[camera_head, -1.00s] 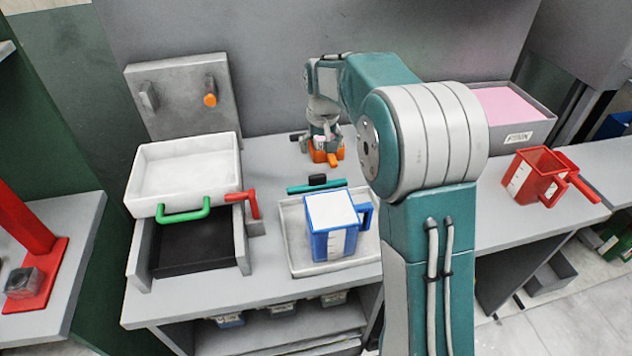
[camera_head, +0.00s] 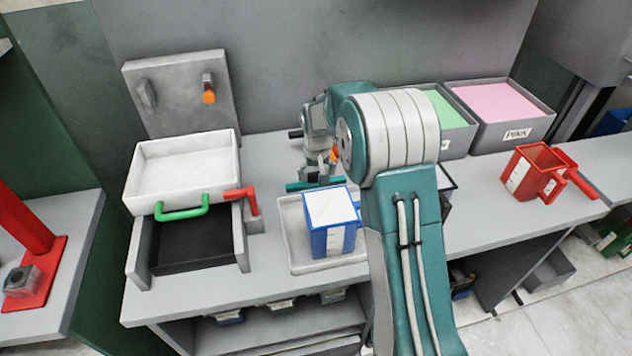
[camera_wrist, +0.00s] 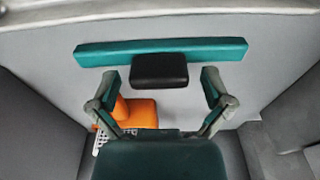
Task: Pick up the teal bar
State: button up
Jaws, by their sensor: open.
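The teal bar (camera_wrist: 205,48) lies across the upper part of the wrist view, with a black block (camera_wrist: 159,71) at its middle. In the head view the teal bar (camera_head: 300,187) shows behind the white tray, partly hidden by my gripper. My gripper (camera_wrist: 164,82) is open in the wrist view, its two fingers spread either side of the black block, tips just short of the bar. In the head view my gripper (camera_head: 320,176) points down close over the bar. I cannot tell whether it touches anything.
A blue measuring jug (camera_head: 333,240) stands in a white tray (camera_head: 292,222) in front of the bar. An orange object (camera_wrist: 138,112) lies beside my left finger in the wrist view. A white tray with a green handle (camera_head: 183,214) is at left. Bins of pink (camera_head: 490,100) and green foam stand right.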

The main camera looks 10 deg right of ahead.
aim_at(316, 172)
jog(key=c, duration=1.1)
jog(key=shift+c, duration=0.2)
notch_tip(316, 172, up, 9)
jog(key=shift+r, duration=0.15)
jog(key=shift+s+r, duration=0.1)
jog(key=shift+r, duration=0.3)
jog(key=s+r, duration=0.4)
jog(key=s, duration=0.8)
jog(key=s+a+r, duration=0.1)
jog(key=s+r, duration=0.3)
jog(key=s, duration=0.8)
jog(key=shift+s+a, duration=0.15)
jog(key=shift+s, duration=0.25)
